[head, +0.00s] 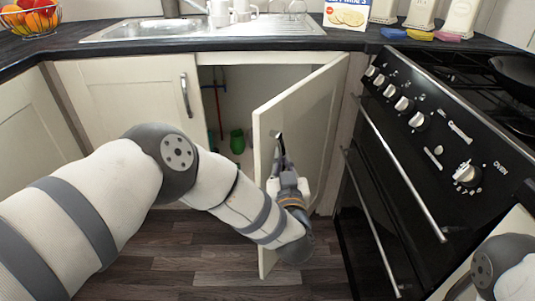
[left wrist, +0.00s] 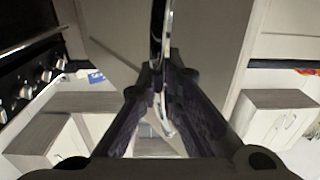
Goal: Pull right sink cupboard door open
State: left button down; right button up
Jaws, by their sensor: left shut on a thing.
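The right sink cupboard door (head: 312,110) is cream and stands well open, swung out from its right side. Its outer face is towards me. Its metal handle (head: 278,142) sits near the free edge. My left gripper (head: 282,162) is at this handle and shut on it. In the left wrist view the shiny handle bar (left wrist: 161,45) runs between the dark fingers of the left gripper (left wrist: 162,105). The arm hides the lower part of the door. My right gripper is not in view; only part of my right arm shows at the bottom right.
The open cupboard interior holds a green object (head: 237,141). The left sink cupboard door (head: 130,100) is shut. A black oven (head: 410,190) with long bar handles stands close to the right. The worktop with the sink (head: 205,31) is above; wooden floor (head: 190,255) lies below.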

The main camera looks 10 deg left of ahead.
pick_arm(q)
jog(key=shift+s+d+f, duration=0.1)
jog(key=shift+s+d, duration=0.15)
jog(key=shift+d, duration=0.55)
jog(key=shift+s+d+r, duration=0.1)
jog(key=shift+s+d, duration=0.15)
jog(key=shift+d, duration=0.6)
jog(key=shift+s+d+f, duration=0.1)
jog(key=shift+s+d, duration=0.15)
jog(key=shift+d, duration=0.55)
jog(key=c, duration=2)
grip_release()
jog(key=shift+c, duration=0.2)
jog(key=v, duration=1.2)
